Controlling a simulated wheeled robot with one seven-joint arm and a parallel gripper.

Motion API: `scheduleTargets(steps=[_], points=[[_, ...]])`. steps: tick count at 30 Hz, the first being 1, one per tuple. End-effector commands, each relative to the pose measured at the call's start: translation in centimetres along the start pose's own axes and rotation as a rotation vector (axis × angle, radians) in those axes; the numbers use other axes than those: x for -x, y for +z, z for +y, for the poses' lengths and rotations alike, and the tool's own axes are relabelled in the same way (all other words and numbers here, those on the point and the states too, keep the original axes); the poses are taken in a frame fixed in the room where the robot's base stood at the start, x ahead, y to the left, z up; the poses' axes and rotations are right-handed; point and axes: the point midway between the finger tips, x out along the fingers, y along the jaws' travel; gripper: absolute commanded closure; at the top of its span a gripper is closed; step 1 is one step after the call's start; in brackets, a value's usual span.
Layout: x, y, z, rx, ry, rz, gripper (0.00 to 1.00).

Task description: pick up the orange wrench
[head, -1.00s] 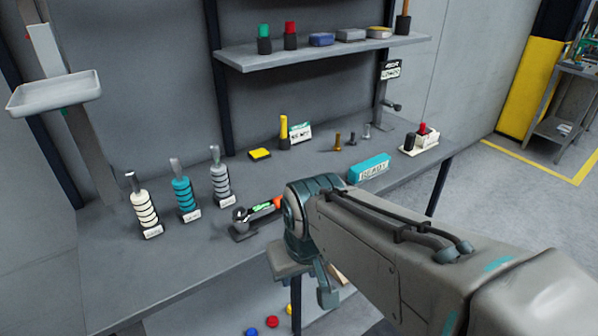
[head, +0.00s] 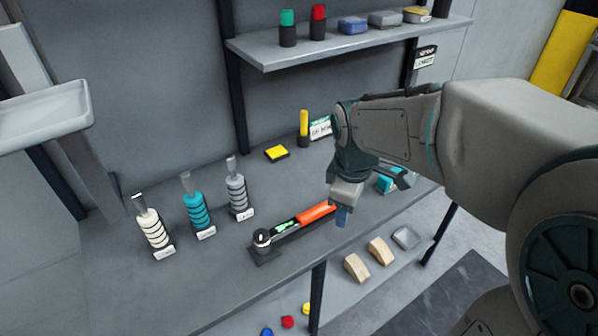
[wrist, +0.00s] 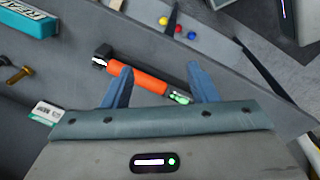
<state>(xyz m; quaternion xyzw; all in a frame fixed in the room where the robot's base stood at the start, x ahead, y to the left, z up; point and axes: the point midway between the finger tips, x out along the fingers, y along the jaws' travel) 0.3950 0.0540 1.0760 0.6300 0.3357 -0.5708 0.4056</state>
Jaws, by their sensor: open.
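The orange wrench (head: 316,214) lies on the bench near its front edge, on a dark holder (head: 268,253). It has an orange handle and a dark section with a green-lit display. In the wrist view the wrench (wrist: 138,80) lies slantwise beyond the fingertips, its handle crossing the gap between them. My gripper (head: 342,216) points down just right of the handle end in the head view. In the wrist view my gripper (wrist: 161,70) shows two blue fingers spread apart with nothing held. I cannot tell the exact height left above the wrench.
White, teal and grey ringed tools (head: 197,212) stand left of the wrench. A yellow block (head: 276,153) sits behind it. A teal box (head: 388,181) is partly hidden behind my arm. A shelf (head: 350,40) hangs above. Wooden blocks (head: 378,251) lie on the lower level.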

Motion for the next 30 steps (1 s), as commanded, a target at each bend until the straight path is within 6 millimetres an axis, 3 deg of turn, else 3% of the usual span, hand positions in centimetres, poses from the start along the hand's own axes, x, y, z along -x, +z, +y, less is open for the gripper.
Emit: scheduleTargets(steps=[6,12,19,30], points=[[-0.3,-6.2,2.3,0.586,-0.075,0.002,0.47],[-1.3,-9.9,3.0,0.936,-0.115,0.034,0.47],[-2.8,-11.1,3.0,1.061,-0.131,0.051,0.47],[-9.4,-11.0,2.1,1.061,-0.131,0.05,0.47]])
